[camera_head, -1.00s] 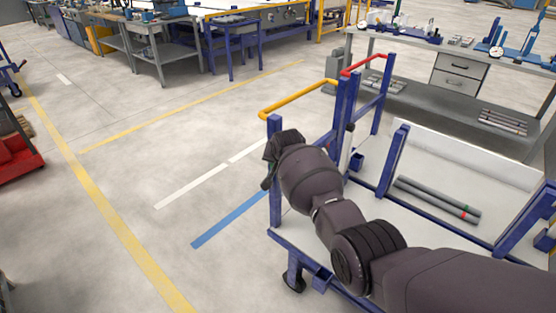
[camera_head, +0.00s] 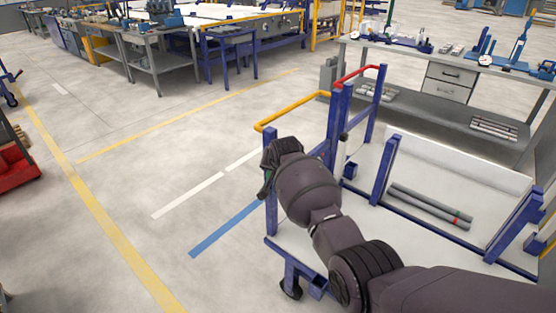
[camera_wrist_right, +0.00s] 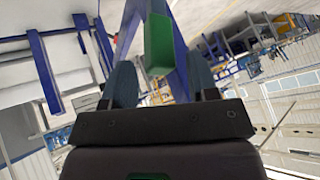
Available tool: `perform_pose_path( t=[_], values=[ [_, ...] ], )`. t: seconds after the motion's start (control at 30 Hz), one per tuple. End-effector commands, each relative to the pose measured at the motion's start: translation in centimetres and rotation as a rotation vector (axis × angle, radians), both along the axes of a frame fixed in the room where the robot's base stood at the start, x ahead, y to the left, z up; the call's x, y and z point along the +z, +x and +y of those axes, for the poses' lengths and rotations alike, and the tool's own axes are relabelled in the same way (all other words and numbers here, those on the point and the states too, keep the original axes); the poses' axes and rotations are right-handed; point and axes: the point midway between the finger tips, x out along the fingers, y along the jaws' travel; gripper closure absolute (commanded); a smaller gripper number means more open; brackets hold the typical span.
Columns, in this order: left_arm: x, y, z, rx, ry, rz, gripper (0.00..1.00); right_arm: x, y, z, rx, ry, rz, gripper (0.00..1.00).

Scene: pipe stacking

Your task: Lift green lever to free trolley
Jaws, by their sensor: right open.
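The trolley has a blue frame (camera_head: 384,170) with a yellow handle (camera_head: 293,109) and a red handle (camera_head: 356,75), and stands at the right of the head view. The green lever (camera_wrist_right: 158,43) shows in the right wrist view as a green block against a blue post. My right gripper (camera_wrist_right: 161,82) is open, with the lever's lower end between or just beyond its two fingertips; contact cannot be told. In the head view my right gripper (camera_head: 267,172) is at the trolley's near left post, and the lever is hidden there. My left gripper is out of view.
Grey pipes (camera_head: 430,205) with green and red bands lie on the trolley's white deck. A workbench (camera_head: 450,84) with tools stands behind it. A red object (camera_head: 15,170) is at the far left. The floor left of the trolley is clear, with painted lines.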

Motion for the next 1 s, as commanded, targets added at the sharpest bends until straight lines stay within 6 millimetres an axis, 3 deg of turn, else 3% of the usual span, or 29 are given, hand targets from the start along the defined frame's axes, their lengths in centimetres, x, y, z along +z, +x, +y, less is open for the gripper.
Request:
perform_pose_path(
  t=[0.03,0.33,1.0],
  values=[
    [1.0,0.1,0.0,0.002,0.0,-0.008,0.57,1.7,-0.6,-0.1,0.0,0.002,-0.009,0.46],
    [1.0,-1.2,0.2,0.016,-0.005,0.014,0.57,4.3,-3.2,-0.5,0.0,0.001,-0.003,0.46],
    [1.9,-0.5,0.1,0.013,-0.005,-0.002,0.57,4.9,-4.1,-0.7,0.002,-0.001,0.001,0.46]
  ],
)
